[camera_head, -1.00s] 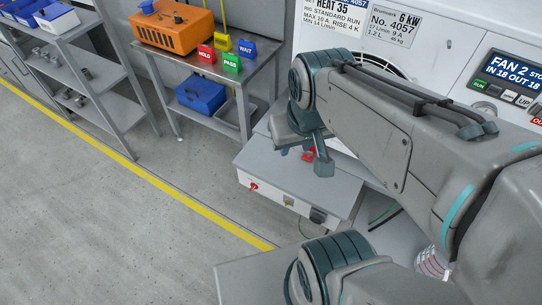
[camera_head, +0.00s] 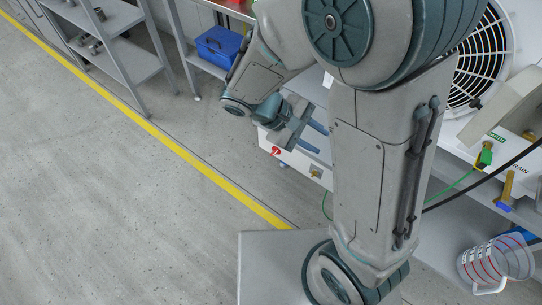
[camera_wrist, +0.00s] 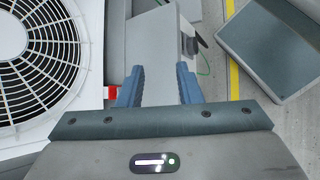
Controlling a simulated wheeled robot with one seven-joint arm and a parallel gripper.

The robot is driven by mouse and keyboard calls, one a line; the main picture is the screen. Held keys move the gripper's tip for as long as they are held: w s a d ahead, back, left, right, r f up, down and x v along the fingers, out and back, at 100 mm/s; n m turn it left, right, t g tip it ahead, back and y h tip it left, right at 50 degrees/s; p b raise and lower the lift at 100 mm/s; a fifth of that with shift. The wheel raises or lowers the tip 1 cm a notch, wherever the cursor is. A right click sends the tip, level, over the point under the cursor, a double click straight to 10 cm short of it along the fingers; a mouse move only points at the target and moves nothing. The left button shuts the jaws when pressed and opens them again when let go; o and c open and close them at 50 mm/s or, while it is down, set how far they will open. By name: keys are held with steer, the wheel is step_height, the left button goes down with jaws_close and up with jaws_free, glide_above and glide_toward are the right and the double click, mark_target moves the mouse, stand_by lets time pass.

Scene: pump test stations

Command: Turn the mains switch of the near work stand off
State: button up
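The work stand is a grey box whose pale front panel (camera_head: 298,162) is partly in view. A red rotary switch (camera_head: 276,151) sits at the left of this panel; its exact setting is too small to read. My gripper (camera_head: 315,137) is above and beside the panel, with its two blue fingers apart and pointing right. In the wrist view my gripper (camera_wrist: 159,86) is open, with only a grey surface seen between the fingers. A red part (camera_wrist: 112,92) shows left of the left finger; I cannot tell whether it is the switch. My arm hides the stand's right part.
A large fan grille (camera_wrist: 36,62) lies left in the wrist view. A blue box (camera_head: 218,46) stands on the lower shelf at the back. A clear jug (camera_head: 495,262) is at the lower right. The floor left of the yellow line (camera_head: 180,150) is clear.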

steer(key=w+a+f+n+t+h+b, duration=0.2)
steer(key=a+f+n+t+b, duration=0.15)
steer(key=f, duration=0.45)
steer(key=w+a+f+n+t+h+b, duration=0.1)
steer(key=a+f+n+t+h+b, duration=0.15)
steer(key=a+f+b, duration=0.4)
steer(key=n+t+y+b, duration=0.3)
steer(key=n+t+b, duration=0.3)
steer(key=n+t, duration=0.25)
glide_toward(273, 154)
steer(key=shift+m, duration=0.45)
steer(key=b+x, duration=0.2)
steer(key=x, duration=0.7)
steer(key=shift+d, duration=0.1)
jaws_close()
